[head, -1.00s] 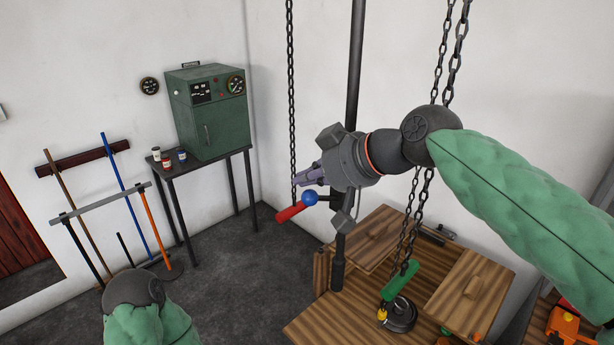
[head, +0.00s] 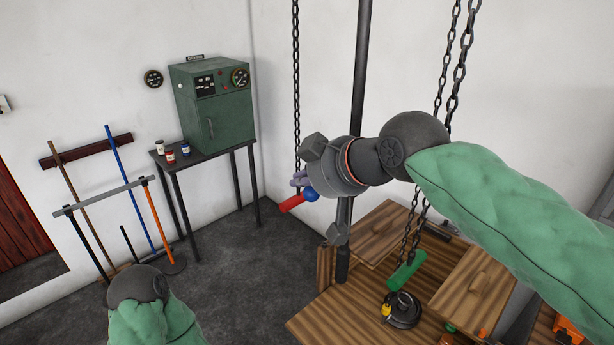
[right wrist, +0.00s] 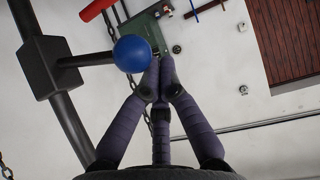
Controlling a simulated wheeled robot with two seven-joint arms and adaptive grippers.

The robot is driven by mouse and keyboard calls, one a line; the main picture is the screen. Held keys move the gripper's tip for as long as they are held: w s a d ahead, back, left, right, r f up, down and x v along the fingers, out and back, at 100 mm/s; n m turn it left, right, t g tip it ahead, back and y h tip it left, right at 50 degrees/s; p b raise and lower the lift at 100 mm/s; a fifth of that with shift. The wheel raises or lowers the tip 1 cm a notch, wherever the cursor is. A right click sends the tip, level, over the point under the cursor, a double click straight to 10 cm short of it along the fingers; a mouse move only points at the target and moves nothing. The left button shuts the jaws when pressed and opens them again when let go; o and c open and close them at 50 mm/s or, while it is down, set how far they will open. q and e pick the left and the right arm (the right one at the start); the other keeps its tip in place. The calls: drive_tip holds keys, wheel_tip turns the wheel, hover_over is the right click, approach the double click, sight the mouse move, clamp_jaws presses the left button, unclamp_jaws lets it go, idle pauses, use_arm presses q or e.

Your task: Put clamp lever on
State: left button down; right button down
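The clamp lever is a dark rod with a blue ball knob (head: 311,195). In the right wrist view the ball (right wrist: 132,54) is at the end of the rod, which sticks out sideways from a dark clamp block (right wrist: 48,68) on a black pole (right wrist: 72,128). My right gripper (head: 299,181) is beside the ball. In the right wrist view its fingertips (right wrist: 158,68) come together with nothing seen between them, and the ball is just left of them. I cannot tell whether they touch. My left gripper is out of the picture.
A red handle (head: 292,203) hangs on a chain close to my right fingers. A green handle (head: 407,271) hangs on chains over the wooden bench (head: 335,322). A green cabinet (head: 214,118) stands on a dark table with small jars. A tool rack stands left.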

wheel_tip(320, 180, down, 7)
drive_tip(key=s+a+n+t+h+b, duration=0.1)
drive_tip(key=n+t+h+b, duration=0.1)
drive_tip(key=b, duration=0.7)
drive_tip(key=shift+n+t+h, duration=0.3)
drive_tip(key=shift+n+t, duration=0.5)
drive_tip(key=shift+t, duration=0.1)
drive_tip(key=shift+r, duration=0.2)
drive_tip(key=shift+r+p, duration=0.3)
drive_tip(key=shift+r, duration=0.35)
